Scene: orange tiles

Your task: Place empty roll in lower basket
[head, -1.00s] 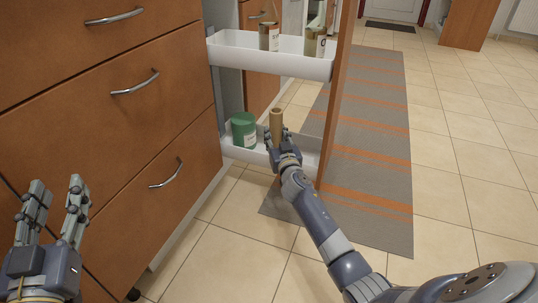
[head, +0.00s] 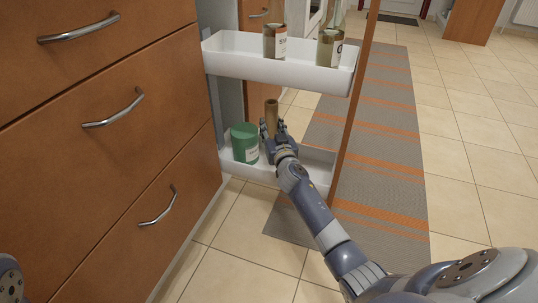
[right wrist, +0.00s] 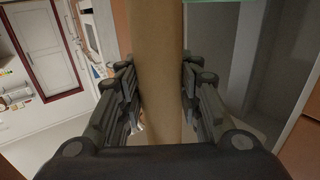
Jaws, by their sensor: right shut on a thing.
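The empty roll (head: 271,114) is a plain brown cardboard tube. My right gripper (head: 273,131) is shut on it and holds it roughly upright over the lower basket (head: 262,173), beside a green can. The fingers hide the roll's lower end in the head view, so I cannot tell if it touches the basket floor. In the right wrist view the roll (right wrist: 157,50) runs between the two fingers of the right gripper (right wrist: 160,95). The left gripper's fingers are out of view; only a bit of my left arm shows at the left edge.
The green can (head: 245,143) stands in the lower basket, left of the roll. The white upper basket (head: 270,63) above holds two cans (head: 275,41) (head: 329,48). The wooden pull-out front (head: 352,105) bounds the right side; drawers (head: 105,120) stand left.

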